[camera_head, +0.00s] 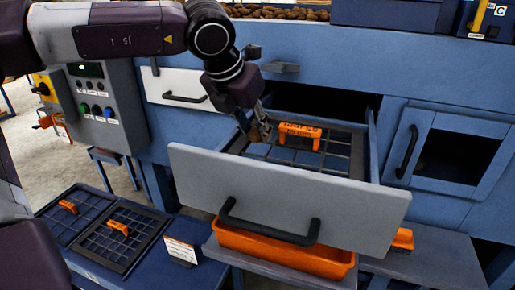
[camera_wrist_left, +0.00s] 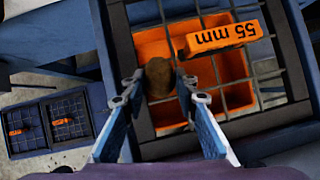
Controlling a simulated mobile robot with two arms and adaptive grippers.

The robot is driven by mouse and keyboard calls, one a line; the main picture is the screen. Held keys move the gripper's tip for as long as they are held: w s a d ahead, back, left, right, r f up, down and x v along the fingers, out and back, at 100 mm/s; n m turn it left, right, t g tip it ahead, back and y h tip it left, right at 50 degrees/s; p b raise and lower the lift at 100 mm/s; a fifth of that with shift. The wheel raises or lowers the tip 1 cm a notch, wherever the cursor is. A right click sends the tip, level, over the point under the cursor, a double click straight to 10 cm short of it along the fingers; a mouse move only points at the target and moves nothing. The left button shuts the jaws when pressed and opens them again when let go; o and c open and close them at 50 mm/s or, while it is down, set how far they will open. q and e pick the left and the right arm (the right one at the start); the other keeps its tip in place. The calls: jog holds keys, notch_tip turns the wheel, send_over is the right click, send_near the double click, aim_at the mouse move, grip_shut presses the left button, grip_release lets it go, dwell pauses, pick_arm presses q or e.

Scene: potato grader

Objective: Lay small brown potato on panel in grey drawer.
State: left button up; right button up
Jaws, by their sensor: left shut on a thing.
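My left gripper (camera_head: 258,130) is over the left part of the open grey drawer (camera_head: 290,190). It is shut on the small brown potato (camera_wrist_left: 159,77), which sits between the fingertips in the left wrist view. In the head view the fingers mostly hide the potato. The panel (camera_head: 338,160) is a dark wire grid lying inside the drawer, with an orange handle (camera_head: 300,130). In the left wrist view this handle (camera_wrist_left: 222,37) reads "55 mm". The potato appears above the grid; I cannot tell whether it touches. My right gripper is not in view.
An orange bin (camera_head: 285,258) stands under the drawer and shows through the grid. Two spare grid panels (camera_head: 120,238) with orange handles lie on the blue table at lower left. A control box (camera_head: 105,105) is at left, and a closed windowed door (camera_head: 450,155) at right.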

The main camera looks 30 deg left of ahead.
pick_arm(q)
jog(key=o, duration=1.2)
